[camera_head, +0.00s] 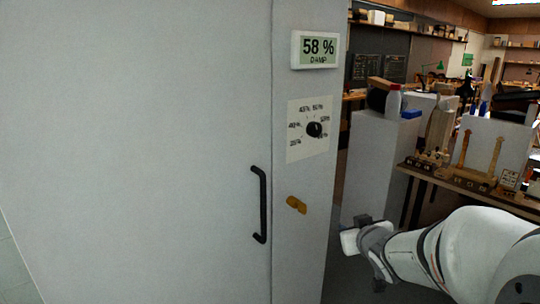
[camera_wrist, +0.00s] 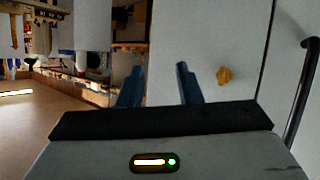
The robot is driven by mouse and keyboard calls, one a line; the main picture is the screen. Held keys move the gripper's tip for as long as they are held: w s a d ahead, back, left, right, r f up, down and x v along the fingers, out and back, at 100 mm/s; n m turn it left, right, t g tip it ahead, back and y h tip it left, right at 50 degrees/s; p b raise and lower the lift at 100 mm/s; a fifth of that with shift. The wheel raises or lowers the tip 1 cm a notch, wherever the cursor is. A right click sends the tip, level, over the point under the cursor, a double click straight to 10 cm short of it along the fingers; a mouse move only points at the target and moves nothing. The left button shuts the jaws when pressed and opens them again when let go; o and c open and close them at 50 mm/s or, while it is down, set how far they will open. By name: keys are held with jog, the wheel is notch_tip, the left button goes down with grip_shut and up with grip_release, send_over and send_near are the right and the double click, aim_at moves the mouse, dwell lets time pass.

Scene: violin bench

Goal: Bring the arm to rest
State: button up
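My arm (camera_head: 450,252) reaches in from the lower right in the head view, its end low beside the grey cabinet (camera_head: 140,130). My gripper (camera_wrist: 158,82) shows in the wrist view with its two dark blue fingers apart and nothing between them. The fingers point towards the cabinet's side of the room, and I see no contact. In the head view the fingertips cannot be made out clearly.
The cabinet has a black handle (camera_head: 260,205), a brass latch (camera_head: 296,204), a dial (camera_head: 314,130) and a display (camera_head: 318,49) reading 58 %. A grey pedestal (camera_head: 370,160) and a workbench (camera_head: 470,185) with wooden parts stand behind my arm.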

jog(key=s+a+f+g+p, duration=0.1)
jog(key=s+a+g, duration=0.1)
jog(key=s, duration=0.6)
jog(key=s+a+m+g+p, duration=0.1)
jog(key=s+a+g, duration=0.1)
jog(key=s+g, duration=0.3)
jog(key=s+a+f+m+g+p, duration=0.1)
jog(key=s+a+g, duration=0.1)
jog(key=s, duration=0.8)
jog(key=shift+s+f+g, duration=0.35)
jog(key=shift+g, duration=0.55)
